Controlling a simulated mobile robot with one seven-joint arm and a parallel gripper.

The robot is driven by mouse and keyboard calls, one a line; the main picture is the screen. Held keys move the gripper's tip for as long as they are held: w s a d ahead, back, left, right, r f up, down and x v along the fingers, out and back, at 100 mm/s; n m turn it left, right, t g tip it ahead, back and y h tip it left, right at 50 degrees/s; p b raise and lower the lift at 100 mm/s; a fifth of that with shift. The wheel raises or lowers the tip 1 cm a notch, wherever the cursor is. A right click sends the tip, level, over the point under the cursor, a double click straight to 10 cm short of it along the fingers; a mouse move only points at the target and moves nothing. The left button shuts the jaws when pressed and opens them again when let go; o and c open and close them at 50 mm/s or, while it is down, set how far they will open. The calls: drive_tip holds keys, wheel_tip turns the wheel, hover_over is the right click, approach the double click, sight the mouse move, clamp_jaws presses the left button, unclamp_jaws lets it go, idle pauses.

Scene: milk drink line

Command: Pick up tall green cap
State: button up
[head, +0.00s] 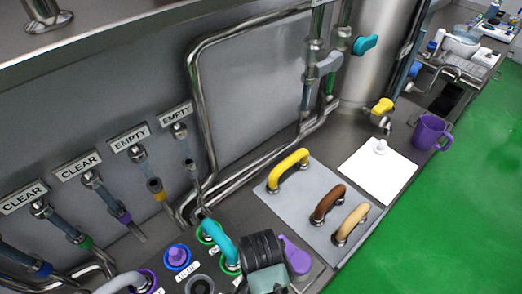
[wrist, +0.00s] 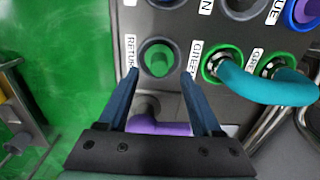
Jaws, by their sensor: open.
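My gripper (wrist: 160,78) is open, with one finger on each side of the cap in the picture. The fingertips appear a little short of it, with nothing held between them. In the head view the dark end of my arm (head: 262,252) is low in the picture over the panel. It hides the cap there, and the fingertips cannot be made out.
A teal curved pipe (wrist: 262,82) joins two green ports just right of the cap. A purple part (wrist: 160,128) lies behind my fingers. A grey mat (head: 305,210) holds yellow, brown and tan curved pipes. A white sheet (head: 365,178) and a purple mug (head: 428,133) are farther off.

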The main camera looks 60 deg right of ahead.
wheel_tip(320, 180, down, 5)
drive_tip(key=shift+r+p, duration=0.1)
drive_tip(key=shift+p, duration=0.4)
clamp_jaws()
